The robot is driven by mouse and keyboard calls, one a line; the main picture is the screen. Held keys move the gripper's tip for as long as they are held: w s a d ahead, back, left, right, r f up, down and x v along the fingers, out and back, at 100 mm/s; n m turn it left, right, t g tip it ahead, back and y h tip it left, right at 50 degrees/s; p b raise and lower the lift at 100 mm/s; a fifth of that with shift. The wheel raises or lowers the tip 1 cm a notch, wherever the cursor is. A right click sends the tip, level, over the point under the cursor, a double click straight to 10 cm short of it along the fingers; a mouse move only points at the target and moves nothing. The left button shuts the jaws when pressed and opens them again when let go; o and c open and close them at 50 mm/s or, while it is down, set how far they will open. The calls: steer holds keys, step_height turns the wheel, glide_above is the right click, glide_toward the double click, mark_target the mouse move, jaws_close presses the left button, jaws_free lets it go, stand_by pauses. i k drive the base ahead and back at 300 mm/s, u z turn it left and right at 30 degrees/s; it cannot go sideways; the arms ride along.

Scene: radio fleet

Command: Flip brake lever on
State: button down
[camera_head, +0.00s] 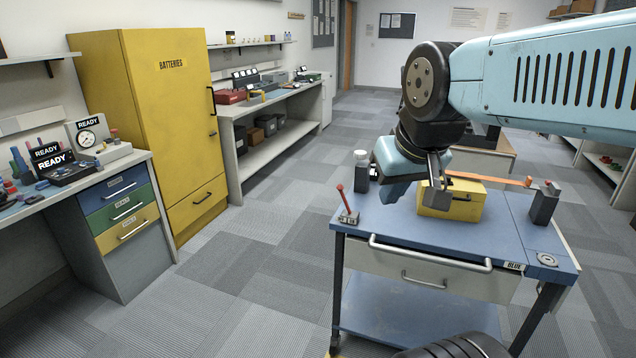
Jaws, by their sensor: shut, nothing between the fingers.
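A blue-topped cart (385,222) stands in front of me. A small lever with a red handle (344,199) rises from a metal base at the cart top's left front corner, tilted slightly left. It looks like the brake lever; its label cannot be read. My gripper (437,196) is shut and empty, to the right of this lever and apart from it. It appears above or in front of the yellow box (466,206) on the cart and hides part of it.
An orange bar (495,179) runs above the yellow box towards a dark post (543,205) at the cart's right. A dark canister with a pale cap (361,170) stands behind the lever. A yellow batteries cabinet (160,130) stands at left. The floor between is clear.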

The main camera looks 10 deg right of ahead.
mark_target(340, 187)
steer(key=z, duration=0.4)
steer(key=i, duration=1)
steer(key=u, duration=0.45)
